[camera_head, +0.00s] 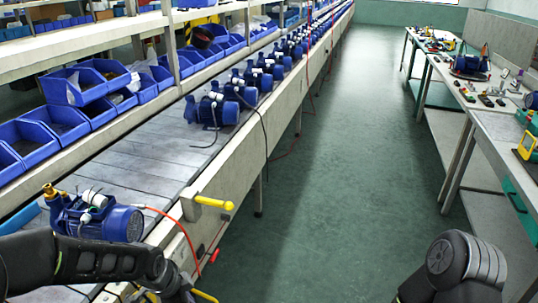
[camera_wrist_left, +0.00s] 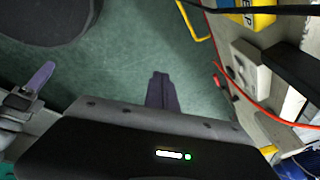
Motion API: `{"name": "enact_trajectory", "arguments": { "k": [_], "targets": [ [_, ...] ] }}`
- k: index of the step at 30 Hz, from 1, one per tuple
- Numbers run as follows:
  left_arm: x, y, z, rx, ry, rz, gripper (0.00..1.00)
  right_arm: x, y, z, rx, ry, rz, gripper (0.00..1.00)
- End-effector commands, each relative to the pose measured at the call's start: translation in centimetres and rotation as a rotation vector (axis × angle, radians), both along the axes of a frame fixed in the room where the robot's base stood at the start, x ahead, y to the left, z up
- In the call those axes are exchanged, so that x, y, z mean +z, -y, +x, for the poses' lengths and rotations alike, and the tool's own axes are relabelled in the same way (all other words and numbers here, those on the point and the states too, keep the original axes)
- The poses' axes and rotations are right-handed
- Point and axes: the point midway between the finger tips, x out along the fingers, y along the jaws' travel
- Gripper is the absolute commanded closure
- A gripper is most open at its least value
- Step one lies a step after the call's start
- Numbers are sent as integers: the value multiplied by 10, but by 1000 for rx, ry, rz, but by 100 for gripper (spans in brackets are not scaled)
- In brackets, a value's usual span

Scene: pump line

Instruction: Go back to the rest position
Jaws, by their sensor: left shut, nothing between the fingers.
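My left gripper (camera_wrist_left: 161,92) shows in the left wrist view with its dark fingers together and nothing between them, above the green floor. In the head view my left arm comes in at the lower left, bent in front of the conveyor's near end; its fingers cannot be made out there. My right arm shows at the lower right over the floor, with its gripper out of view. A blue pump with brass fittings (camera_head: 97,217) stands on the conveyor just behind my left arm.
The conveyor (camera_head: 150,165) carries a row of blue pumps, with blue bins (camera_head: 55,125) along its far side. A yellow handle (camera_head: 214,203) and a red cable stick out near my left arm. A workbench (camera_head: 490,122) with tools stands right. The aisle floor (camera_head: 335,190) between is clear.

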Motion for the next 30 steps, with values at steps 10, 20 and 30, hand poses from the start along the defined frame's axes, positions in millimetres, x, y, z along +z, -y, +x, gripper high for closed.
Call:
{"name": "enact_trajectory", "arguments": {
  "k": [10, 20, 30],
  "targets": [
    [-159, 117, -117, 1160, -325, -478, 100, 8, 0, 0, 0, 0, 0, 64],
    [-194, 138, -197, 1194, -500, -397, 100, 10, 0, 0, 0, -1, 0, 64],
    [-193, 137, -196, 1193, -499, -398, 100, 10, 0, 0, 0, -1, 0, 64]
  ]
}}
